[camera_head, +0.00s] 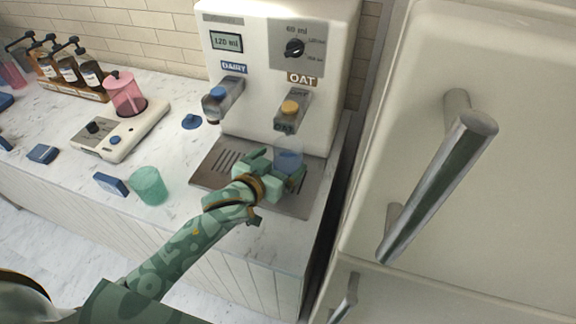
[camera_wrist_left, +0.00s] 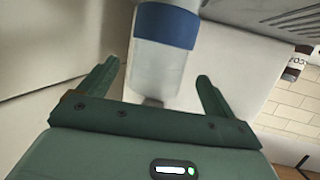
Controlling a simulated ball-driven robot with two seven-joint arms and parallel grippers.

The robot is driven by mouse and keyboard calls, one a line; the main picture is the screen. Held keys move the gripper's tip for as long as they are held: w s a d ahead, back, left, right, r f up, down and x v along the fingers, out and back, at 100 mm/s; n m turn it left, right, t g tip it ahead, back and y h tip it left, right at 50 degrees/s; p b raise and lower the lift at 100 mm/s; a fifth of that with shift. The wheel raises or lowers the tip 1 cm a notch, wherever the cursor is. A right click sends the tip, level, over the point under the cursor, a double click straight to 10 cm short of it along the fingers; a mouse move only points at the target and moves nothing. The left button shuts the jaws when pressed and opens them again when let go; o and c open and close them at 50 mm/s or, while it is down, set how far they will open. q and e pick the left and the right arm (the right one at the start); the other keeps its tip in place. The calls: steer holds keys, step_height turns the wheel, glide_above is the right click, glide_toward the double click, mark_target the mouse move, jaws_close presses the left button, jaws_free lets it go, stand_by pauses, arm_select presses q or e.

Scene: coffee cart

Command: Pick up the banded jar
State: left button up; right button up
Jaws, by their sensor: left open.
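The banded jar (camera_head: 289,160) is clear with a blue band and stands on the metal drip tray (camera_head: 215,177) of the drink machine, below the OAT spout. In the left wrist view the jar (camera_wrist_left: 160,62) lies between my finger tips, with its blue band beyond them. My left gripper (camera_head: 277,170) is open at the jar, and its fingers (camera_wrist_left: 158,76) show gaps on both sides of it. The fingers partly hide the jar in the head view. My right gripper is not in view.
The drink machine (camera_head: 268,80) stands behind the jar, with its OAT spout (camera_head: 290,112) above. A green cup (camera_head: 148,186) stands left of my forearm. A pink jug (camera_head: 126,95) sits on a white appliance (camera_head: 112,143). A large pale door with a handle (camera_head: 440,180) rises at the right.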

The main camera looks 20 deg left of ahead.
mark_target(294, 149)
arm_select(q)
steer(key=b+x, duration=0.1)
steer(key=x, duration=0.3)
steer(key=shift+w+d+f, duration=0.1)
steer(key=shift+w+d, duration=0.1)
steer(key=shift+s, duration=0.1)
steer(key=c, duration=1.4)
